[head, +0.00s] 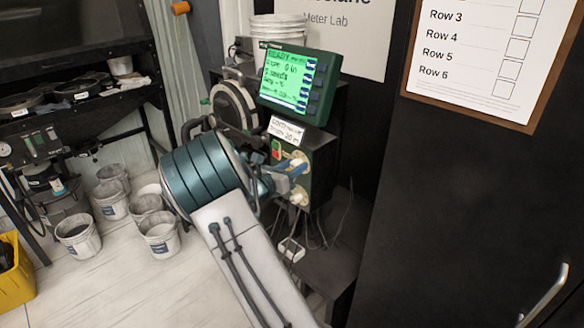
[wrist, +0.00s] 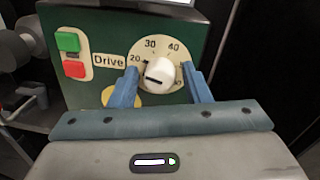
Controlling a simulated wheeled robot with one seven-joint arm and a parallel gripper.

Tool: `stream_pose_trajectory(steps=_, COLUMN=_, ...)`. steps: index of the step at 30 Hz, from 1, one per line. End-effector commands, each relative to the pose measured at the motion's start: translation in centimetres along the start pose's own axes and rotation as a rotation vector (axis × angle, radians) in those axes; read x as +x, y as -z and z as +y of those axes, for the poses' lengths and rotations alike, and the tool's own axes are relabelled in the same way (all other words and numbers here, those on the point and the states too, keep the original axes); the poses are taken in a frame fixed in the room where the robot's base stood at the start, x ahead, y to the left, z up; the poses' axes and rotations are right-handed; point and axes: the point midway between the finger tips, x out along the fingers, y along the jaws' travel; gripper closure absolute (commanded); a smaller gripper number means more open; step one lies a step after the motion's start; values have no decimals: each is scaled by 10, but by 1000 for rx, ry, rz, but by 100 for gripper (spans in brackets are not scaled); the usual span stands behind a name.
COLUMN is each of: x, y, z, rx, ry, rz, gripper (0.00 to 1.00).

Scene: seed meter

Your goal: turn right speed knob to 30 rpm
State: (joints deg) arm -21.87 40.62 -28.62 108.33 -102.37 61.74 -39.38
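A white knob (wrist: 160,75) sits on a cream dial on the dark green control box. In the wrist view the dial reads 20 at left, 30 at upper left and what looks like 40 at upper right; the right-side number is mostly hidden. A dark line on the knob points left, slightly down. My gripper (wrist: 160,69) is open, its blue fingers on either side of the knob with visible gaps. In the head view my gripper (head: 294,173) is at the box front and partly covers the upper dial. A second dial (head: 299,196) is below it.
Green (wrist: 68,41) and red (wrist: 74,68) buttons sit left of the "Drive" label. A green-lit display (head: 287,77) stands above the box. A black cabinet (head: 460,210) is at right. Several buckets (head: 78,237) stand on the floor at left.

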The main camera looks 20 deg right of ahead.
Motion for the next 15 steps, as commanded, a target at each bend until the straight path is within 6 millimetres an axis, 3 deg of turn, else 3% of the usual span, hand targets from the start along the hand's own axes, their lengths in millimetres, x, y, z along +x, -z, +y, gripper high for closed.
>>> stream_pose_trajectory(steps=1, x=0, y=0, z=0, rx=0, ry=0, rz=0, gripper=71)
stream_pose_trajectory(steps=3, x=0, y=0, z=0, rx=0, ry=0, rz=0, gripper=91)
stream_pose_trajectory(steps=4, x=0, y=0, z=0, rx=0, ry=0, rz=0, gripper=94)
stream_pose_trajectory(steps=15, x=-1, y=3, z=1, rx=48, ry=0, rz=-3, gripper=93)
